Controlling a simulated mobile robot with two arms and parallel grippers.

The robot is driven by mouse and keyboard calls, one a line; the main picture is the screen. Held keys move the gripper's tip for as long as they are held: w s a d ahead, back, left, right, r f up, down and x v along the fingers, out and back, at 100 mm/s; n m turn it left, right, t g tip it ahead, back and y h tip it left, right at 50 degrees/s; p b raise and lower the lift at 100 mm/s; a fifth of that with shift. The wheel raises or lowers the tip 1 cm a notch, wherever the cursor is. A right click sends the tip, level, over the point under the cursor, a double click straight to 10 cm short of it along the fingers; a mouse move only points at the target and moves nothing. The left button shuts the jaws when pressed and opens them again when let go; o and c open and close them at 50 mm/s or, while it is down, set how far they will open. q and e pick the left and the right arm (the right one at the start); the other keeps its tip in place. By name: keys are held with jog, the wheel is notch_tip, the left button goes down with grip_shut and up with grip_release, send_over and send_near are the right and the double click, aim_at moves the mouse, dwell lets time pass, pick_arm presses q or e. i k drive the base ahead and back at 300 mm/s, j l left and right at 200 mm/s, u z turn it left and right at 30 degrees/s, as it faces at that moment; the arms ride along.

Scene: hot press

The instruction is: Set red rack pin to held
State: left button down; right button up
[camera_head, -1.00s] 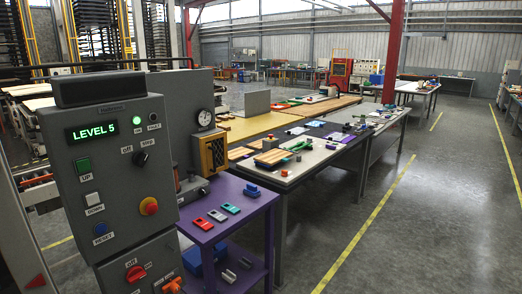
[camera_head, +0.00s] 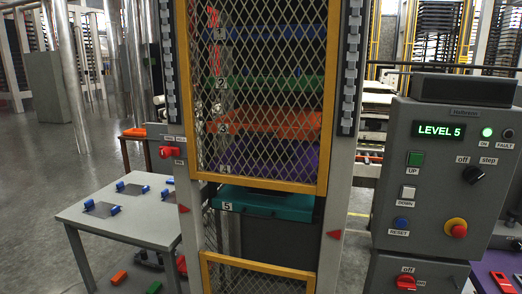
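A red knob-like part (camera_head: 168,151), which looks like the rack pin, sits on a grey bracket at the left post of the rack. Small labels sit above and below it, too small to read, so I cannot tell its setting. The rack (camera_head: 334,190) is a grey frame with a yellow-edged mesh door (camera_head: 262,185) over its upper part. Behind the mesh are blue, green, orange and purple shelves, numbered 1 to 4. A teal shelf (camera_head: 265,203) numbered 5 shows below the door. Neither of my grippers is in view.
A grey control panel (camera_head: 430,200) reading LEVEL 5 stands at the right, with its green ON lamp lit. A grey table (camera_head: 135,222) with blue clamps stands at the left, orange and green pieces below. A purple table (camera_head: 490,265) is at the right edge. Open floor lies at the left.

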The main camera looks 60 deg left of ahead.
aim_at(165, 152)
jog(key=u, duration=2.7)
